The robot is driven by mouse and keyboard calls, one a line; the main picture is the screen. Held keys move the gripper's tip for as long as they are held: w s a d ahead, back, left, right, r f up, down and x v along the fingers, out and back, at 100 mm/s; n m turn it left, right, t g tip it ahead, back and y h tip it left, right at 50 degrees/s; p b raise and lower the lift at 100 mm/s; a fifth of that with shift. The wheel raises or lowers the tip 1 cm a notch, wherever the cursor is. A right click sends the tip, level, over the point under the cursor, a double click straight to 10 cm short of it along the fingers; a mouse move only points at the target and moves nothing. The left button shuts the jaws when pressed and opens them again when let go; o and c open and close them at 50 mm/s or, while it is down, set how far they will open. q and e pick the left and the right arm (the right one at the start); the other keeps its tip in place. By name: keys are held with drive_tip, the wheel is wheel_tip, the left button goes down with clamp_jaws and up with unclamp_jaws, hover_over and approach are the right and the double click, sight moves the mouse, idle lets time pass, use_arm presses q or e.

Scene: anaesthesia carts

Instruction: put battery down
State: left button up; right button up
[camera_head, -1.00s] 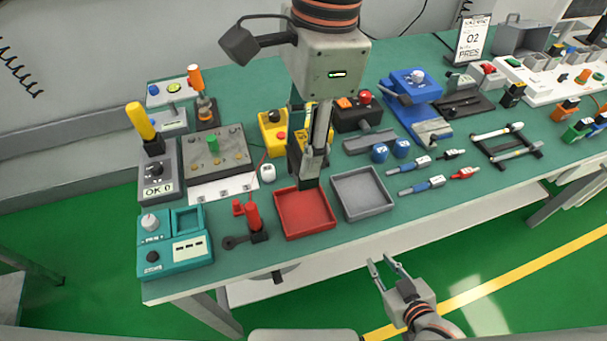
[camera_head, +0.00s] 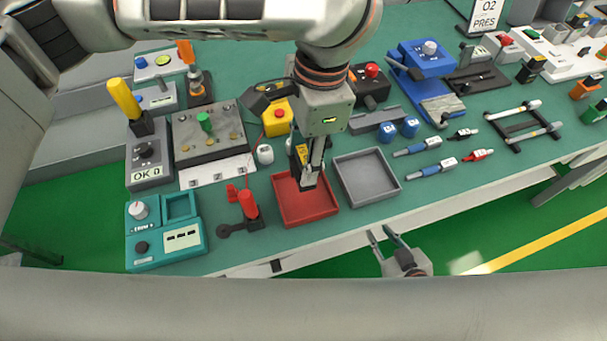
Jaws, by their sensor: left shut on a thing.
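My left gripper (camera_head: 311,178) comes down from above, over the red tray (camera_head: 313,218), and is shut on a dark battery (camera_head: 301,153) with a yellow patch. Its fingers hide much of the battery. The battery's lower end is within the tray's outline; I cannot tell whether it touches the tray floor. My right gripper (camera_head: 387,239) is open and empty, in front of the table's front edge.
A grey empty tray (camera_head: 366,200) stands right of the red tray. A red clamp-like tool (camera_head: 248,205) and a teal device (camera_head: 163,241) lie to the left. Blue-handled tools (camera_head: 425,171) lie to the right. A yellow box (camera_head: 277,118) stands behind.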

use_arm(q)
wheel_tip(320, 180, down, 2)
drive_tip(key=shift+f, duration=0.25)
drive_tip(key=shift+f+b, duration=0.55)
drive_tip(key=shift+f, duration=1.25)
drive_tip(key=o, duration=1.4)
drive_tip(key=shift+f, duration=0.1)
